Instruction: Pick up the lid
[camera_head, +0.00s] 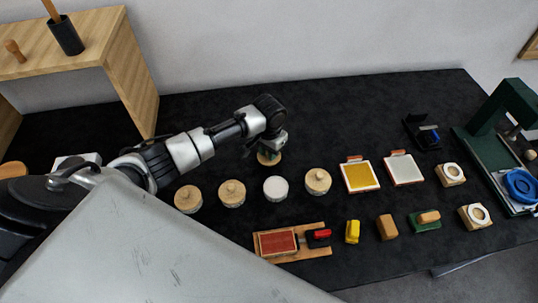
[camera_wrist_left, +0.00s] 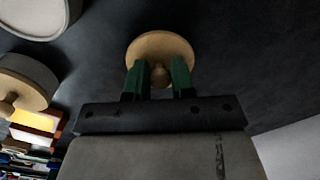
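A round wooden lid (camera_head: 269,158) with a small knob lies on the black table behind the row of jars, partly hidden by my left gripper (camera_head: 271,150) in the head view. In the left wrist view the lid (camera_wrist_left: 160,44) is below my left gripper (camera_wrist_left: 160,77), whose green fingers stand on either side of the knob. Narrow gaps seem to show between knob and fingers, so the gripper looks open. An open jar with a white top (camera_head: 275,188) stands just in front of the lid. My right gripper is not in view.
Lidded jars (camera_head: 188,199), (camera_head: 232,193) and (camera_head: 318,181) flank the open jar. A yellow pad (camera_head: 359,177) and a white pad (camera_head: 403,169) lie to the right. A wooden shelf (camera_head: 140,75) stands at the back left. The table behind the lid is clear.

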